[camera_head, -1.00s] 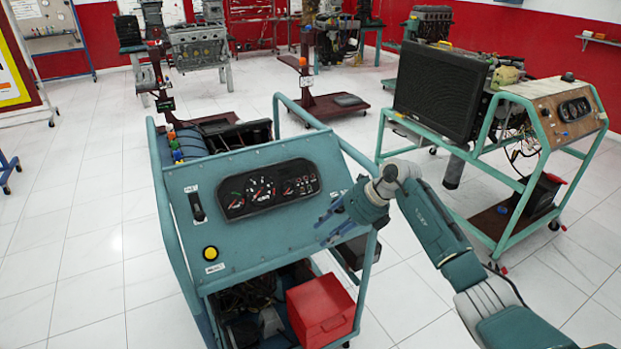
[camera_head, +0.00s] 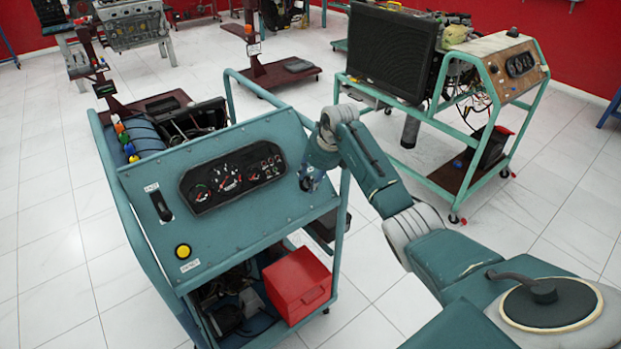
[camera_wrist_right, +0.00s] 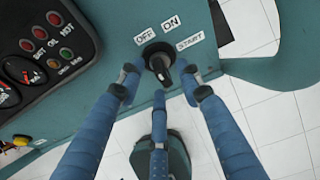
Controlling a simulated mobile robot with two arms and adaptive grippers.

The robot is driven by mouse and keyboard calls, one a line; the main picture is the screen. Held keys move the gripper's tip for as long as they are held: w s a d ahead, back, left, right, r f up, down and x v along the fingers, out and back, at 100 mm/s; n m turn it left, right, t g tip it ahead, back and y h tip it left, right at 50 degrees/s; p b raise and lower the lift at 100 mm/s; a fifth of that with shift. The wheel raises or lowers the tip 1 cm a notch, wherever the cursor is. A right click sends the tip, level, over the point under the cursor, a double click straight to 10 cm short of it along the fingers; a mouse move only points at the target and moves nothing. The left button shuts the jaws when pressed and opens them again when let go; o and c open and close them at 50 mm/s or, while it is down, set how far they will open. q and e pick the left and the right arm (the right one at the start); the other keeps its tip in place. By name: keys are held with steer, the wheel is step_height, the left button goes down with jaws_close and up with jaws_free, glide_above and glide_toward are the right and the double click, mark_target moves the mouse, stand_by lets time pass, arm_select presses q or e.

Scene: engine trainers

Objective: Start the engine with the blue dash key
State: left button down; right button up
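The blue engine trainer's sloping dash panel (camera_head: 225,212) faces me. In the right wrist view, the dash key (camera_wrist_right: 160,62) is a black rotary knob with white labels OFF, ON and START around its upper and right sides. Its grip slants down and slightly right; I cannot tell which label it is set to. My right gripper (camera_head: 309,182) is at the panel's right end and hides the key in the head view. In the right wrist view its blue fingers (camera_wrist_right: 159,82) are spread around the knob, left, right and below, with no clear contact. My left gripper is out of view.
The panel carries a gauge cluster (camera_head: 232,177), a black lever switch (camera_head: 160,206) and a yellow button (camera_head: 183,251). A red box (camera_head: 298,284) sits on the lower frame. A green trainer with a radiator (camera_head: 392,52) stands behind right. White floor lies between.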

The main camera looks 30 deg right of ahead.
steer(key=shift+w+f, duration=0.2)
steer(key=shift+f, duration=0.35)
jaws_close()
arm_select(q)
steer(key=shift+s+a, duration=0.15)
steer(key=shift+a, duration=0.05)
